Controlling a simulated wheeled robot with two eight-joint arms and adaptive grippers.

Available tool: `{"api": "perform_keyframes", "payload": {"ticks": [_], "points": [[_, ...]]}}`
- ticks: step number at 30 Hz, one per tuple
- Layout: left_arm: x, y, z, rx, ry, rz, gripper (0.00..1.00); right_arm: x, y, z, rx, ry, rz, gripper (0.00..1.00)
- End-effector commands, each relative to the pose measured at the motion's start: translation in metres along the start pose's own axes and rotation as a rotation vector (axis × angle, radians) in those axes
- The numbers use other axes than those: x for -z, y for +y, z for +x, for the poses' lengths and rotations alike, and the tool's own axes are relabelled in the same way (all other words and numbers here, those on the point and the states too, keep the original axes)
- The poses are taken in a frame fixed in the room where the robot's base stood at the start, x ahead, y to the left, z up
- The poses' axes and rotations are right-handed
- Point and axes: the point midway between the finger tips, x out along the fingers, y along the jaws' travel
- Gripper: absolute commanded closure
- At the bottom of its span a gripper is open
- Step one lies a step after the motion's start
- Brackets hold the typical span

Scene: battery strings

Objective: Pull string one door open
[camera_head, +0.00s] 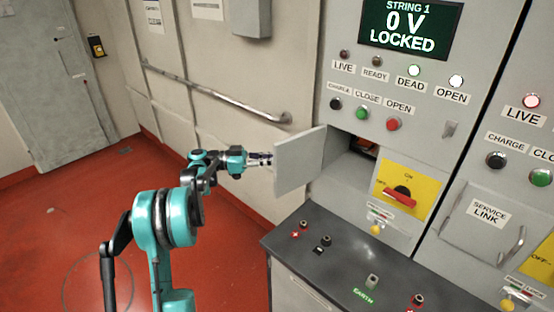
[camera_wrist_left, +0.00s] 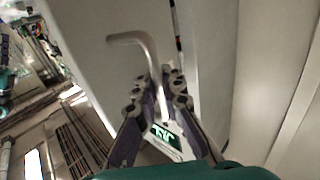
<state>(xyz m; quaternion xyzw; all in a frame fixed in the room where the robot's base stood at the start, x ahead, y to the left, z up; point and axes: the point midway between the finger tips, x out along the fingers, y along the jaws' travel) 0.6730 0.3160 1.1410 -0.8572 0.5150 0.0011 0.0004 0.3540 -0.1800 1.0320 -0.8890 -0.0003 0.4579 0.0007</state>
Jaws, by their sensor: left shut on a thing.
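The string one door (camera_head: 300,162) is a grey panel that stands swung out to the left from the string 1 cabinet. It leaves a dark opening (camera_head: 350,160) behind it. My left gripper (camera_head: 268,160) is at the outer face of the door, at its left. In the left wrist view a bent metal handle (camera_wrist_left: 147,50) rises from the pale door (camera_wrist_left: 85,40). The fingers of my left gripper (camera_wrist_left: 162,90) are closed around the handle's lower part. In the head view the handle is mostly hidden by the gripper. My right gripper is not in view.
The string 1 display (camera_head: 408,28) reads 0 V LOCKED, with the DEAD and OPEN lamps lit. A yellow switch plate (camera_head: 408,179) with a red handle sits right of the opening. A dark shelf (camera_head: 335,270) with terminals juts out below. A wall handrail (camera_head: 215,95) runs behind my left arm.

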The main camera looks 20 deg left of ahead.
Motion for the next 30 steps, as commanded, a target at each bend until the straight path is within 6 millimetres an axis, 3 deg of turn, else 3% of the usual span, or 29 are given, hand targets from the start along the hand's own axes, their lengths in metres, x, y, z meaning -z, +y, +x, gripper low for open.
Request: {"api": "perform_keyframes", "payload": {"ticks": [2, 3, 5, 17, 30], "points": [[0.000, 0.000, -0.003, 0.003, -0.001, 0.000, 1.00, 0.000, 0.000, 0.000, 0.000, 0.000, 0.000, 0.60], [0.000, 0.000, -0.003, 0.003, -0.001, 0.000, 0.85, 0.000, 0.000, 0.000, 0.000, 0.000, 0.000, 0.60], [0.000, 0.000, -0.002, 0.003, -0.001, 0.000, 0.70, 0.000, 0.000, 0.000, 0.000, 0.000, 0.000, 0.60], [0.000, -0.001, -0.009, 0.003, 0.000, 0.000, 0.70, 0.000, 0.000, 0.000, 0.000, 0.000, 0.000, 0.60], [0.000, -0.001, -0.097, 0.006, 0.000, 0.000, 0.70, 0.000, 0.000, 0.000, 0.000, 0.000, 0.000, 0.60]]}}
